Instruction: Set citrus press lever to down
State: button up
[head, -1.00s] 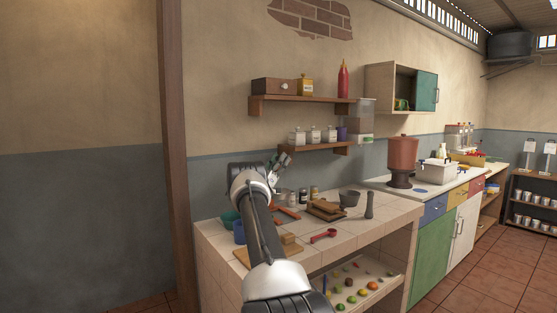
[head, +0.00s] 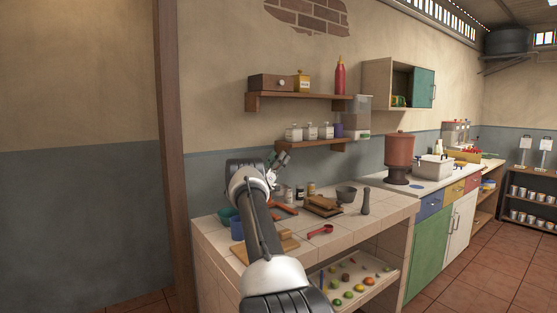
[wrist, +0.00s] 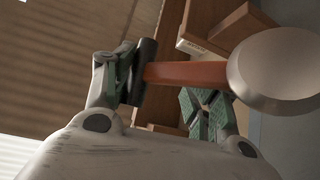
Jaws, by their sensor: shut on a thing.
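The citrus press lever (wrist: 187,74) is a reddish-orange bar with a black grip at one end and a large rounded silver part at the other, in the wrist view. My gripper (wrist: 165,98) has its green-padded fingers on either side of the lever, the left finger against the black grip. It is shut on the lever. In the head view my gripper (head: 276,165) is above the back left of the counter. An orange part of the press (head: 285,210) shows low beside my arm, which hides most of the press.
The tiled counter (head: 345,228) also holds wooden boards (head: 322,206), a red scoop (head: 320,231), a grey mortar (head: 346,194) and a pepper mill (head: 366,203). Small jars stand behind the boards. A wall shelf (head: 310,145) with canisters is close above my gripper.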

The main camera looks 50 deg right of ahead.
notch_tip(320, 180, up, 10)
jog(key=shift+r, duration=0.1)
jog(key=shift+c, duration=1)
jog(key=shift+w+a+f, duration=0.35)
jog(key=shift+a+f, duration=0.2)
jog(key=shift+f, duration=0.1)
jog(key=shift+w+a+f, duration=0.35)
jog(key=shift+a+f, duration=0.2)
jog(key=shift+f, duration=0.05)
jog(key=a+f, duration=0.1)
jog(key=a, duration=0.7)
jog(key=shift+a+f, duration=0.15)
jog(key=shift+w, duration=0.1)
